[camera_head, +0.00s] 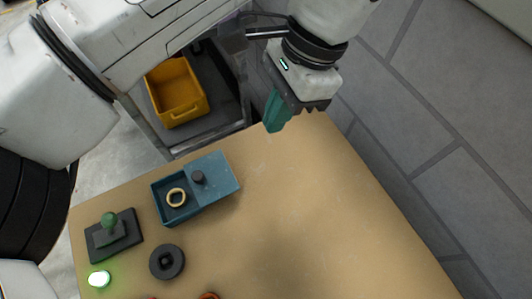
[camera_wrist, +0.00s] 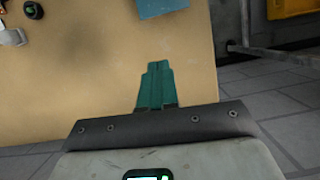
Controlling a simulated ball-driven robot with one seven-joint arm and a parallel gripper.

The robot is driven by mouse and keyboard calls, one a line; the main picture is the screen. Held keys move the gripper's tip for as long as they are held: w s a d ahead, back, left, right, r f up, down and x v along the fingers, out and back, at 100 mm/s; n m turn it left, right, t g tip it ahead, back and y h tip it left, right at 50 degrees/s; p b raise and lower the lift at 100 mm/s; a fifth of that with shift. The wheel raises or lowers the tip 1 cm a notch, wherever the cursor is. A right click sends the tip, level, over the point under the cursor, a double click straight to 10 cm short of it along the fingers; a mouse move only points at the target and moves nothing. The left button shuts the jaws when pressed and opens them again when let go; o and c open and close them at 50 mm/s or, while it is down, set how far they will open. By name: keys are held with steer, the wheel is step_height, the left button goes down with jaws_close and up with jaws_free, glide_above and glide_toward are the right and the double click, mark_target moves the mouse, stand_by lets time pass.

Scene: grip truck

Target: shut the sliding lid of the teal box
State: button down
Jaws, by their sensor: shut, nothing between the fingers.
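The teal box (camera_head: 185,212) stands on the table in the head view, left of the middle. Its sliding lid (camera_head: 221,176) has a dark knob (camera_head: 198,177) and is slid toward the right, so the left part of the box is open. A yellow ring (camera_head: 176,197) lies in the open part. My gripper (camera_head: 273,124) is up and right of the box, near the table's far edge, apart from it. Its teal fingers are together and empty; they also show in the wrist view (camera_wrist: 157,72). A corner of the lid (camera_wrist: 160,7) shows at that view's top.
A dark block with a green knob (camera_head: 110,230), a lit green button (camera_head: 99,279) and a dark round piece (camera_head: 167,262) are left and in front of the box. A yellow bin (camera_head: 178,95) stands beyond the table. The table's right side (camera_head: 320,220) is clear.

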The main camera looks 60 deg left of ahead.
steer(key=s+a, duration=0.2)
steer(key=s, duration=0.1)
steer(key=b, duration=0.2)
glide_toward(207, 179)
steer(key=shift+n+g, duration=0.3)
steer(key=shift+n, duration=0.1)
steer(key=w+f, duration=0.3)
steer(key=shift+f, duration=0.25)
steer(key=s, duration=0.3)
steer(key=shift+s+a+f, duration=0.1)
steer(key=shift+a+f, duration=0.05)
steer(key=shift+s, duration=0.45)
